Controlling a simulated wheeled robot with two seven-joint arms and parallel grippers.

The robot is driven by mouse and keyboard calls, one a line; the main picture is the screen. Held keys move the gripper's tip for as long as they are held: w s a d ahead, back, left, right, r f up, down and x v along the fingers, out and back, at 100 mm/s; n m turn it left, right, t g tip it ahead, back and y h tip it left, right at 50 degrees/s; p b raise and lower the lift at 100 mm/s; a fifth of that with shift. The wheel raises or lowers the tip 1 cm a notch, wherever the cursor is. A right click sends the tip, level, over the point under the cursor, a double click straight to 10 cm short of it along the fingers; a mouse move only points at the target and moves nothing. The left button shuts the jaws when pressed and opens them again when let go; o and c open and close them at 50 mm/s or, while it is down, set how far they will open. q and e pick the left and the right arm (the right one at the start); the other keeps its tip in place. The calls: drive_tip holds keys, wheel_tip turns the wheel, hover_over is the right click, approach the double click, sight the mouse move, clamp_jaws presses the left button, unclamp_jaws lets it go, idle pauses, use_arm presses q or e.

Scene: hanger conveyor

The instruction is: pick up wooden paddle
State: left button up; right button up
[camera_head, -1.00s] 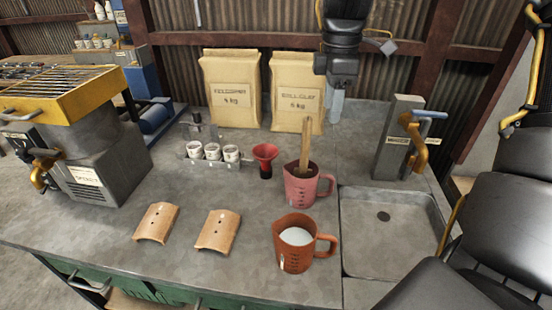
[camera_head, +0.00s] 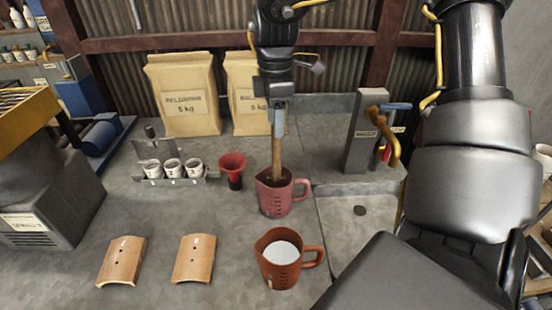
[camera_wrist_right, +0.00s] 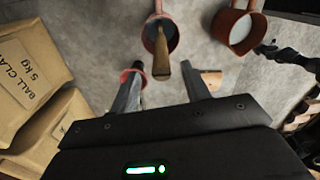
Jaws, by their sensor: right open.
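The wooden paddle (camera_head: 277,155) stands nearly upright in a pinkish-red measuring jug (camera_head: 274,198), its lower end hidden inside. In the right wrist view the paddle (camera_wrist_right: 161,58) points up toward the camera from the jug (camera_wrist_right: 172,35). My right gripper (camera_head: 278,104) hangs pointing down at the top of the paddle. In the right wrist view my right gripper (camera_wrist_right: 161,72) is open, with the paddle's top end appearing between its fingers. I cannot tell whether either finger touches it. My left gripper is not in view.
An orange-brown jug (camera_head: 281,256) with white contents stands in front. A red funnel (camera_head: 232,168), a rack of small cups (camera_head: 172,170) and two curved tiles stand left. Paper sacks (camera_head: 185,95) are behind.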

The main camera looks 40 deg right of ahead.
drive_tip(key=shift+s, duration=0.1)
drive_tip(key=shift+s+f, duration=0.1)
drive_tip(key=shift+s, duration=0.05)
wheel_tip(320, 180, down, 5)
drive_tip(key=shift+d+r+p, duration=0.1)
drive_tip(key=shift+p, duration=0.85)
drive_tip(key=shift+c, duration=0.7)
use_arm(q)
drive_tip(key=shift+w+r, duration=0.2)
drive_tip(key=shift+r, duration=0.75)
use_arm(e)
clamp_jaws()
